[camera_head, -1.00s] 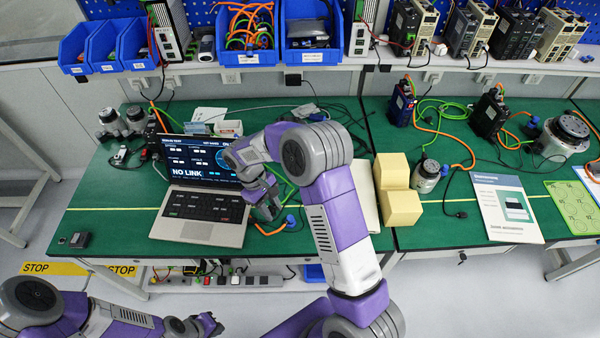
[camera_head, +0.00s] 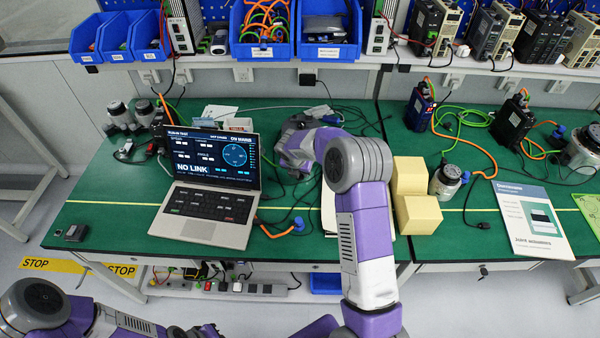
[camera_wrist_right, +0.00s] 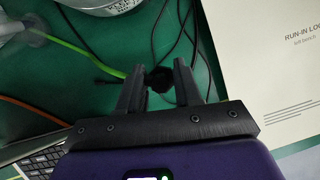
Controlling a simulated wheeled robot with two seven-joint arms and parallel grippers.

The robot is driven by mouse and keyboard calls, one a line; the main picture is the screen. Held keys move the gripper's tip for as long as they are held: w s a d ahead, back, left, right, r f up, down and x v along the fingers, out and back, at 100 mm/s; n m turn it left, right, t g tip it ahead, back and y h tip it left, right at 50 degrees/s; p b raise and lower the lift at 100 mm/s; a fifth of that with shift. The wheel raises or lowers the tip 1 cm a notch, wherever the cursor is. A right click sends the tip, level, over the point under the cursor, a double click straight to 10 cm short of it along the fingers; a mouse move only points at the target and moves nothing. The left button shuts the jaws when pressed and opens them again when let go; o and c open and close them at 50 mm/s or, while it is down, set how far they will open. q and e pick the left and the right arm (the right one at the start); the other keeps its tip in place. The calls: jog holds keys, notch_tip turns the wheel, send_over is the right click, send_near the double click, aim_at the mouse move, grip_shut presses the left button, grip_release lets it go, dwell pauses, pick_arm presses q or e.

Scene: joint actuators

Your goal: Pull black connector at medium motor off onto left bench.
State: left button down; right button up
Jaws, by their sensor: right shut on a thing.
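The black connector (camera_wrist_right: 160,79) shows in the right wrist view between the two fingers of my right gripper (camera_wrist_right: 160,85), which is shut on it. Black cables run close by it. Silver motor bodies (camera_wrist_right: 38,17) show at the top left of that view, with a green cable; which one is the medium motor I cannot tell. In the head view my right gripper (camera_head: 290,172) is low over the left bench (camera_head: 110,200), right of the laptop, and its wrist hides the connector. My left gripper (camera_head: 203,332) is at the bottom edge, away from the bench, its jaws unclear.
An open laptop (camera_head: 205,190) reading "NO LINK" stands left of my right gripper. A blue connector (camera_head: 298,225) on an orange cable lies in front. Yellow blocks (camera_head: 415,200) and a booklet (camera_head: 335,210) are to the right. The bench's front left is mostly clear.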

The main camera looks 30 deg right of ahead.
aim_at(300, 179)
jog(key=shift+f+b, duration=2.3)
jog(key=shift+f, duration=0.05)
jog(key=shift+r, duration=0.1)
jog(key=o, duration=1)
jog(key=p+v, duration=0.2)
jog(key=v, duration=0.5)
jog(key=shift+s+r, duration=0.1)
jog(key=shift+r, duration=0.15)
jog(key=shift+r+p, duration=0.1)
jog(key=shift+p, duration=0.25)
